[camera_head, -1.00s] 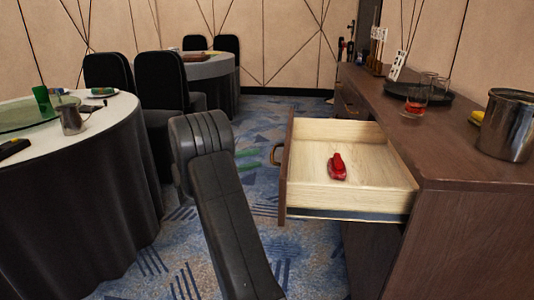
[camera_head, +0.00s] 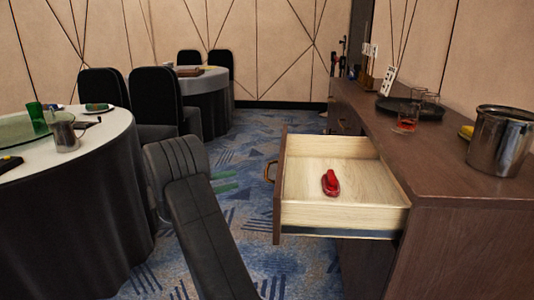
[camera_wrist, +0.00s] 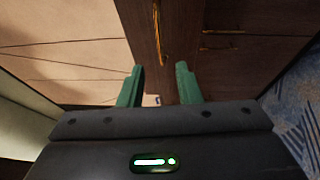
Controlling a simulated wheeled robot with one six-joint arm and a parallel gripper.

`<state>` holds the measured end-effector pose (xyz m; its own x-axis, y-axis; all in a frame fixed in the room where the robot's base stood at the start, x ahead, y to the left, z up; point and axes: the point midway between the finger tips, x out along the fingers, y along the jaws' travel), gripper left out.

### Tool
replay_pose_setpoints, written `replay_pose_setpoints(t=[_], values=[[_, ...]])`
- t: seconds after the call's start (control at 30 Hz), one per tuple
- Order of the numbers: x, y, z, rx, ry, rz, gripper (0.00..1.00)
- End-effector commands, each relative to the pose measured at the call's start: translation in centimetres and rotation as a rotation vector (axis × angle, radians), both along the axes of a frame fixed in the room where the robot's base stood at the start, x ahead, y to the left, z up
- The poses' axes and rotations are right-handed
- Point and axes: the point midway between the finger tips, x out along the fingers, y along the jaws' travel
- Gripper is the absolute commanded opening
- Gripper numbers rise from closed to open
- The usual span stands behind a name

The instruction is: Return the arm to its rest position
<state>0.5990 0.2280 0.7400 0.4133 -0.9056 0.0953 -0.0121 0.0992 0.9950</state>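My arm (camera_head: 203,225) reaches up from the bottom of the head view, left of the open drawer. My gripper (camera_head: 237,180) shows just its green fingers past the arm, over the carpet. The wrist view shows the two green fingers of my gripper (camera_wrist: 159,67) spread apart with nothing between them. The gripper is clear of the drawer (camera_head: 344,216), which is pulled out from the brown cabinet. A small red object (camera_head: 330,183) lies in the drawer.
The brown cabinet (camera_head: 450,180) fills the right, with a steel pot (camera_head: 499,140), a dark tray (camera_head: 425,108) and glasses on top. A round table (camera_head: 85,150) stands at left, with black chairs behind. Patterned carpet lies open between.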

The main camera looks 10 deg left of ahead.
Motion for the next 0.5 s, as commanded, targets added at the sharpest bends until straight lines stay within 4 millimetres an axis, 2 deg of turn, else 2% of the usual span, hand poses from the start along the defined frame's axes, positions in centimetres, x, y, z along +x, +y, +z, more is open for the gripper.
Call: replay_pose_setpoints(t=[0.5], values=[[4.0,-9.0,0.8,0.0,-0.002,-0.003,0.31]])
